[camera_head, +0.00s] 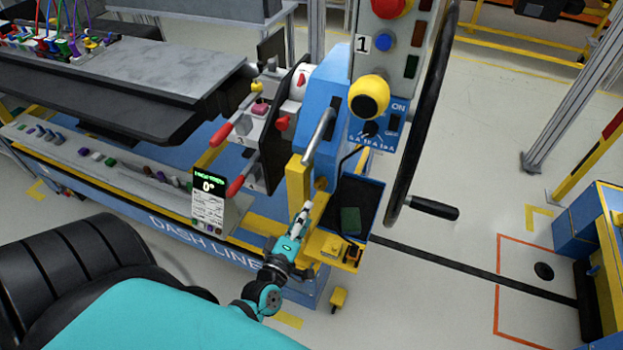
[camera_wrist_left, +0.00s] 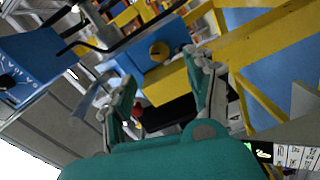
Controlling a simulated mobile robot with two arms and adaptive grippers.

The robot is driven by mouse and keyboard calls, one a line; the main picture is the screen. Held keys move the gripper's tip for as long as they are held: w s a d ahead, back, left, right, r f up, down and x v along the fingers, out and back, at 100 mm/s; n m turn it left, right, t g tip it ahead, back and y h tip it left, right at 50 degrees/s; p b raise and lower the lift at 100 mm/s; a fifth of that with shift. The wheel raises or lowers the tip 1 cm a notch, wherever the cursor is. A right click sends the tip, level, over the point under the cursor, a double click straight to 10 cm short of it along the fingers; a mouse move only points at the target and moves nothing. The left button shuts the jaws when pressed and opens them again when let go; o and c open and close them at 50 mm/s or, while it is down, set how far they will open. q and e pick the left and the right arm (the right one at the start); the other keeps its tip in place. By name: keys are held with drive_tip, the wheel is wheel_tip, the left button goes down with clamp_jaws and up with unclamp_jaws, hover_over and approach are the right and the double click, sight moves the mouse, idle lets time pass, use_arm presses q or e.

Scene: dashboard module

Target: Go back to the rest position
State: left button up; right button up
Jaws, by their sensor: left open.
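My left gripper (camera_head: 305,212) is in front of the blue and yellow dash line station, just below a yellow upright post (camera_head: 298,185). In the left wrist view, the two fingers of the left gripper (camera_wrist_left: 155,68) stand apart with nothing between them. I cannot tell whether the gripper touches the post. My right gripper is in neither view.
A black tray (camera_head: 358,205) holding a dark green piece sits right of the gripper. A large black handwheel (camera_head: 408,140) with a crank handle stands farther right. A control box (camera_head: 385,55) is above. A display card (camera_head: 208,203) stands to the left.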

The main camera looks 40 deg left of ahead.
use_arm(q)
drive_tip(key=shift+v, duration=1.05)
drive_tip(key=s+d+f+m+g+h, duration=0.2)
drive_tip(key=d+f+m, duration=0.15)
drive_tip(key=f, duration=0.55)
drive_tip(key=s+d+f+m+g+h, duration=0.2)
drive_tip(key=f+m, duration=0.2)
drive_tip(key=f, duration=0.4)
drive_tip(key=s+d+f+m+g, duration=0.1)
drive_tip(key=s+f+m+g, duration=0.3)
drive_tip(key=s+f, duration=0.4)
drive_tip(key=s+d+f+m+g+h, duration=0.1)
drive_tip(key=s+d+f+m+g, duration=0.1)
drive_tip(key=s+f, duration=0.6)
wheel_tip(320, 180, down, 4)
drive_tip(key=shift+r+m+g, duration=0.2)
drive_tip(key=shift+m+g, duration=0.7)
drive_tip(key=shift+m, duration=0.15)
drive_tip(key=s+f+m+g, duration=0.1)
drive_tip(key=s, duration=0.3)
drive_tip(key=s+a+f+m+g, duration=0.1)
drive_tip(key=s+f+m+g, duration=0.1)
drive_tip(key=s, duration=0.2)
drive_tip(key=s+a+f+m+g, duration=0.1)
drive_tip(key=s+f+m, duration=0.1)
drive_tip(key=s, duration=0.3)
drive_tip(key=shift+a+f+g+y, duration=0.1)
drive_tip(key=shift+f+g+y, duration=0.15)
drive_tip(key=shift+g+y, duration=0.05)
